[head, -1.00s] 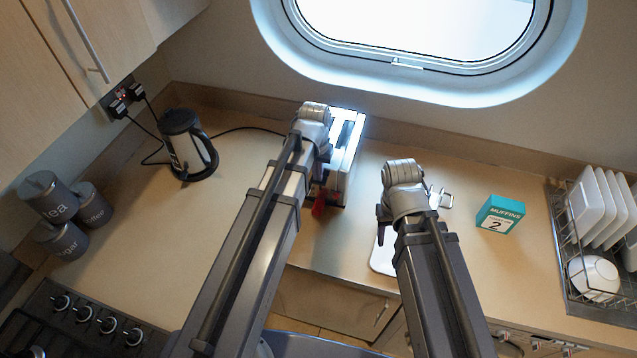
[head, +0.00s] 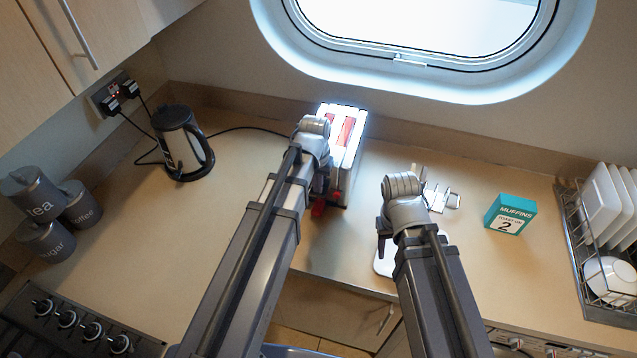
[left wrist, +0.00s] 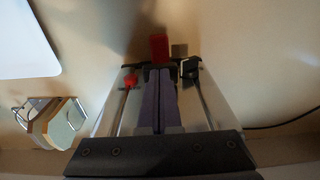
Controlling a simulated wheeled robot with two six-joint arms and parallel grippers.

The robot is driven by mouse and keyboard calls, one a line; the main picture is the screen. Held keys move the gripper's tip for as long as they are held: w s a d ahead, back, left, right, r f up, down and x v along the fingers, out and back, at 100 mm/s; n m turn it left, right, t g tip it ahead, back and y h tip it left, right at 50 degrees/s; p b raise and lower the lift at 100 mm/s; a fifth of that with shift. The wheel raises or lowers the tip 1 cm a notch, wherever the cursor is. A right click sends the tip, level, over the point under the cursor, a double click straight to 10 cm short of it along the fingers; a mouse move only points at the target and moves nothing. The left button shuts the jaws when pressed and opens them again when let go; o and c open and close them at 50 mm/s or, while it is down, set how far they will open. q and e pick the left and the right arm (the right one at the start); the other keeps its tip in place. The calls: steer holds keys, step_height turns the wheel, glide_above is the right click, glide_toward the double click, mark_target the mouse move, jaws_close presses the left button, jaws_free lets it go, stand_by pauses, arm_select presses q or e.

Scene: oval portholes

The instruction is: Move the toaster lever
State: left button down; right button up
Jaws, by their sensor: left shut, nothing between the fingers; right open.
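The toaster (head: 357,130) stands against the back wall, partly hidden behind my left arm. Its top slots glow red. A red lever (head: 318,208) sticks out at its near end, with a smaller red part (head: 337,196) beside it. In the left wrist view the red lever (left wrist: 158,47) lies just beyond my left gripper's fingertips (left wrist: 158,70), with a red knob (left wrist: 130,80) to the left. My left gripper (head: 319,188) is shut and empty, close to the lever; contact is unclear. My right gripper (head: 382,228) is open and empty over the counter, mostly hidden by its wrist.
A wire rack (head: 440,200) and a white board (head: 383,262) lie near my right gripper. A muffin box (head: 510,214) and dish rack (head: 597,300) stand right. A kettle (head: 184,145), canisters (head: 45,240) and hob (head: 70,325) are left. Counter left of the toaster is clear.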

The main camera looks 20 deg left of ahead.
arm_select(q)
steer(key=s, duration=0.1)
steer(key=s+r+p, duration=0.1)
steer(key=s, duration=0.1)
steer(key=shift+r, duration=0.25)
step_height(320, 180, up, 8)
steer(key=p, duration=0.7)
steer(key=shift+s+f+p, duration=0.2)
steer(key=shift+s+p, duration=0.2)
